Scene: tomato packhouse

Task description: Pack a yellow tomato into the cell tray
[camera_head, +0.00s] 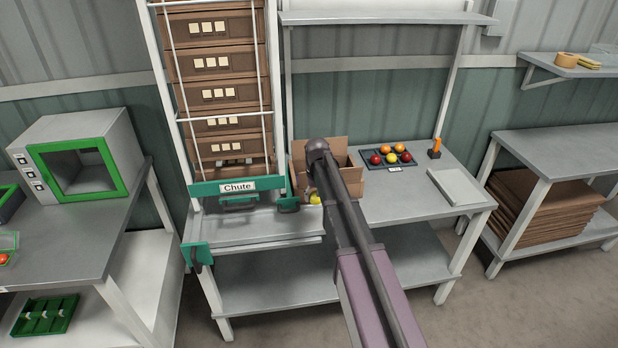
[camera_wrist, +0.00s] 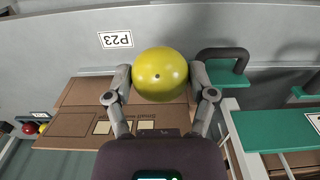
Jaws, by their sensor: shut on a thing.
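My gripper (camera_wrist: 160,84) is shut on a yellow tomato (camera_wrist: 160,74), one finger on each side of it in the wrist view. In the head view the yellow tomato (camera_head: 315,198) shows just in front of an open cardboard box, and my arm hides most of the gripper. The dark cell tray (camera_head: 390,167) lies on the bench to the right of the box. It holds several red, orange and yellow tomatoes. Whether any of its cells is empty is too small to tell.
The open cardboard box (camera_head: 355,165) stands between the green chute (camera_head: 237,187) and the tray. An orange-handled tool (camera_head: 435,148) and a pale flat panel (camera_head: 455,186) lie right of the tray. The bench front (camera_head: 405,207) is clear. A shelf (camera_head: 390,18) hangs above.

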